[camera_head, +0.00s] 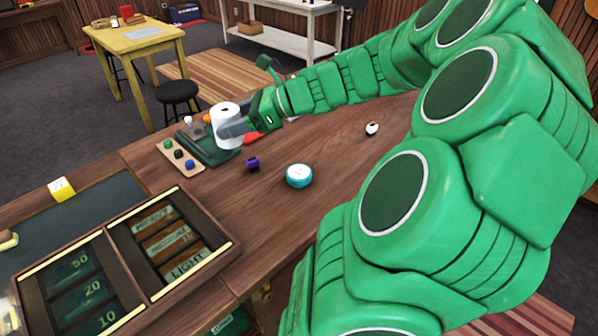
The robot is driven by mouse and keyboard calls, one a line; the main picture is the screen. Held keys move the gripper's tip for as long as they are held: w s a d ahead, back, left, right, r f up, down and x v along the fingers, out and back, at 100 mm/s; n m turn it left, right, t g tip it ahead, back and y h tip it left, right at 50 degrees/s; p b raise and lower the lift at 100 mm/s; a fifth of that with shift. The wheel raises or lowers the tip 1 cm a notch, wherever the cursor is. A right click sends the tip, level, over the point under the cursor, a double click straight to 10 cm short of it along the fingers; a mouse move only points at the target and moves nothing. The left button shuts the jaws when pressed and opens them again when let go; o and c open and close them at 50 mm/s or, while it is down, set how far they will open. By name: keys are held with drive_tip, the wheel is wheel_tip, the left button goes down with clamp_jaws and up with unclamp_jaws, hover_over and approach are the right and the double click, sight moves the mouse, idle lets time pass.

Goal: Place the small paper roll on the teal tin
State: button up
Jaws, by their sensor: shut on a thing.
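The small white paper roll (225,110) stands upright over a dark green tray at the back of the wooden counter. My gripper (232,128) is at the roll from the right, its grey fingers shut on the roll's side. I cannot tell whether the roll's base touches the tray. The teal tin (299,176), round with a white top, sits on the counter nearer to me, right of the middle. Its top is bare, and it is apart from my gripper.
A purple object (252,163) stands left of the tin, and a small white-and-black object (372,129) is behind it to the right. A board (180,158) with coloured knobs lies beside the green tray (196,148). A cash drawer (125,262) fills the front left.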

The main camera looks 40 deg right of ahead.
drive_tip(key=s+d+f, duration=0.1)
drive_tip(key=s+d, duration=0.2)
drive_tip(key=s, duration=0.5)
drive_tip(key=s+d, duration=0.3)
drive_tip(key=s, duration=0.6)
hover_over(304, 172)
drive_tip(key=f, duration=0.6)
drive_tip(key=s+f, duration=0.1)
drive_tip(key=f, duration=0.2)
drive_tip(key=shift+a, duration=0.3)
drive_tip(key=shift+w+d+f, duration=0.3)
drive_tip(key=shift+w+f, duration=0.15)
drive_tip(key=shift+f, duration=1.75)
drive_tip(key=shift+f, duration=0.15)
drive_tip(key=o, duration=1.2)
drive_tip(key=shift+c, duration=0.2)
